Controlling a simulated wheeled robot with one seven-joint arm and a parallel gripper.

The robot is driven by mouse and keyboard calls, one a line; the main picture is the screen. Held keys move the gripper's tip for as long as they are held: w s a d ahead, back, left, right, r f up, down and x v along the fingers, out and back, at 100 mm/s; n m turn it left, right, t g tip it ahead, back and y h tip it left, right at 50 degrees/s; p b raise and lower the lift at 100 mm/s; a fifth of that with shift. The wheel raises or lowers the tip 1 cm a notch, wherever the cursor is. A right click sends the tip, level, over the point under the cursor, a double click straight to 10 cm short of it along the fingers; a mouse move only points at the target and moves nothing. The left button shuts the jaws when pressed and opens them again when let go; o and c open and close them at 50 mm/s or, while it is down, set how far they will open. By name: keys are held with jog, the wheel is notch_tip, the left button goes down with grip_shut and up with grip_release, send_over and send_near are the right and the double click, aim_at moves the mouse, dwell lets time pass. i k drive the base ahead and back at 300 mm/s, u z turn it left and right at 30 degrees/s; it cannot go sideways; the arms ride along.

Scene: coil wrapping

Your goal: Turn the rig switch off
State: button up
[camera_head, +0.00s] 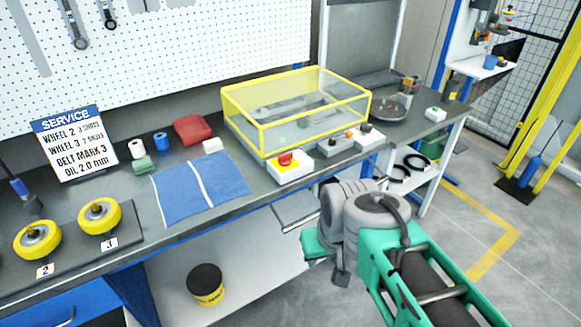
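The yellow-framed clear guard box (262,128) stands on the bench at centre, and it looks closed. I cannot make out my gripper's fingers.
A blue cloth (220,190) lies left of the guard. Two yellow wheels (98,216) sit on a dark board at the left, near a service sign (75,145). A yellow-black tub (206,285) stands on the lower shelf. A round metal dish (385,108) is right of the guard.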

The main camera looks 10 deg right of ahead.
aim_at(284, 160)
jog(key=k, duration=0.55)
jog(key=u, duration=0.75)
jog(key=i, duration=1.35)
jog(key=z, duration=1.25)
jog(key=i, duration=0.2)
